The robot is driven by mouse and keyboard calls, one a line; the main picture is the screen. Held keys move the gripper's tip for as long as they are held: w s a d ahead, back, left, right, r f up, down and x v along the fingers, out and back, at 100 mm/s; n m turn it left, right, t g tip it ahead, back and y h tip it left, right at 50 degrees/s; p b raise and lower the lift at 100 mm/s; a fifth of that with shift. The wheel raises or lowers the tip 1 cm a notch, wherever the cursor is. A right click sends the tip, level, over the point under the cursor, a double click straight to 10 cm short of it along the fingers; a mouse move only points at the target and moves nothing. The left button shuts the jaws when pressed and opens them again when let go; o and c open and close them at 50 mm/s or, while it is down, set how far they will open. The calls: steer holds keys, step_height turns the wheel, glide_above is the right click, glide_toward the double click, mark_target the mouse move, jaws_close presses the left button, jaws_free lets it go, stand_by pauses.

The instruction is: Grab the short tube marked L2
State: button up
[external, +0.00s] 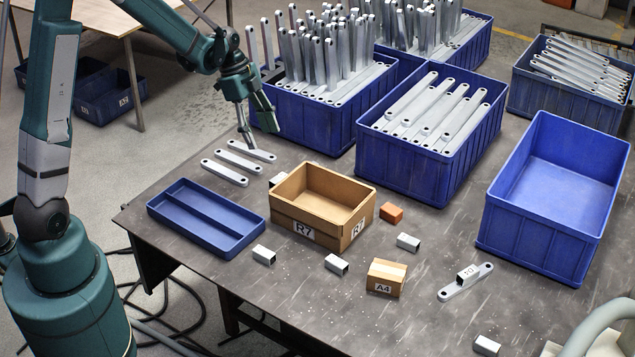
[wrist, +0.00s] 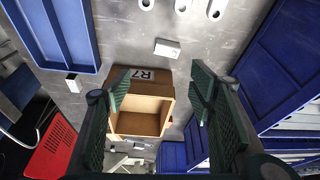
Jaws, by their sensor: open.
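Several short square tubes lie on the table. One tube (external: 467,275) rests on a flat bracket (external: 452,290) at the right front and has a dark marking too small to read surely. Plain-looking tubes lie by the blue tray (external: 264,255), in front of the R7 box (external: 336,264), right of it (external: 408,242) and at the front edge (external: 486,345). Another is partly hidden behind the box (external: 278,180). My gripper (external: 255,128) is open and empty above the back left, far from the marked tube. In the wrist view its fingers (wrist: 160,105) are spread, with a tube (wrist: 167,47) beyond them.
The open cardboard box R7 (external: 290,219) stands mid-table, beside a blue divided tray (external: 165,205). A small A4 box (external: 385,278) and an orange block (external: 391,212) are near it. Blue crates of brackets (external: 400,165) line the back; an empty crate (external: 510,240) stands right.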

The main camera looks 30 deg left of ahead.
mark_target(279, 177)
step_height(279, 177, down, 8)
steer(key=w+d+m+g, duration=0.1)
steer(key=w+m, duration=0.1)
steer(key=shift+w+m+h+b, duration=0.3)
steer(key=shift+h+b, duration=0.1)
steer(key=shift+b, duration=0.05)
steer(key=shift+b+x, duration=0.3)
steer(key=shift+x, duration=0.95)
steer(key=shift+f, duration=0.1)
steer(key=shift+b+x, duration=0.85)
steer(key=shift+x, duration=1.65)
steer(key=shift+w, duration=0.1)
steer(key=shift+c, duration=0.5)
steer(key=c, duration=0.9)
